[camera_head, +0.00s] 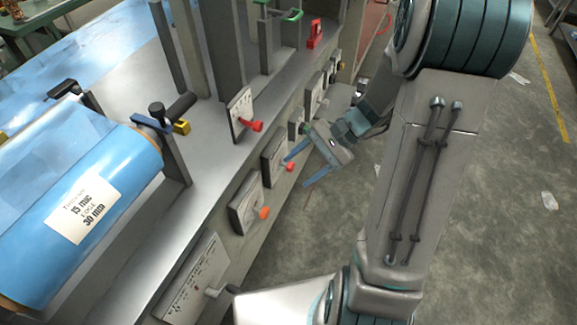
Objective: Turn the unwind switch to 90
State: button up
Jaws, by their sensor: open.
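Several switch panels line the side of the grey machine; their small lettering is unreadable, so I cannot tell which is the unwind switch. One panel (243,204) has an orange knob (264,213). Another panel (271,158) farther back has a red knob (289,167). A nearer, larger panel (190,285) has a grey lever (212,291). An upright plate (239,108) on the machine top has a red handle (256,125). My gripper (296,173) is open, its two blue fingers pointing left toward the red-knob panel. They appear close to that knob; contact is unclear.
A blue film roll (100,165) with a white label (86,208) reading 15 mic and 30 mm sits on the machine at left. Posts (168,45) and a red part (315,34) stand farther back. Grey floor (475,220) on the right is mostly clear.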

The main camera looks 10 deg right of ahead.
jog(key=w+d+f+m+t+y+b, duration=0.2)
jog(key=w+d+f+m+t+b, duration=0.1)
jog(key=f, duration=0.4)
jog(key=w+d+f+m+t+y+b, duration=0.2)
jog(key=w+d+f+m+b, duration=0.15)
jog(key=f, duration=0.35)
jog(key=m+t+b, duration=0.4)
jog(key=m+t, duration=0.2)
jog(key=t, duration=0.1)
send_near(293, 168)
jog(key=b+x, duration=0.3)
jog(key=x, duration=0.7)
jog(key=shift+w+a, duration=0.3)
jog(key=c, duration=1)
